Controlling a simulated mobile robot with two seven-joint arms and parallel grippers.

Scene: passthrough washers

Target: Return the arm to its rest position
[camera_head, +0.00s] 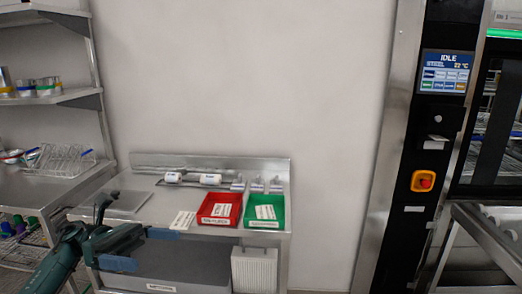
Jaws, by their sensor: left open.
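My left arm, dark green, comes in from the lower left. Its left gripper (139,248) is in front of the steel bench (140,201), near the bench's front left part. Its two bluish fingers are spread apart, and I see nothing between them. My right arm and gripper are not in view.
On the bench are a red tray (235,223) and a green tray (280,222) with white packets, a white card (182,220) and white rolls (210,179). Steel shelving (40,196) stands left. A washer panel with a screen (446,72) stands right.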

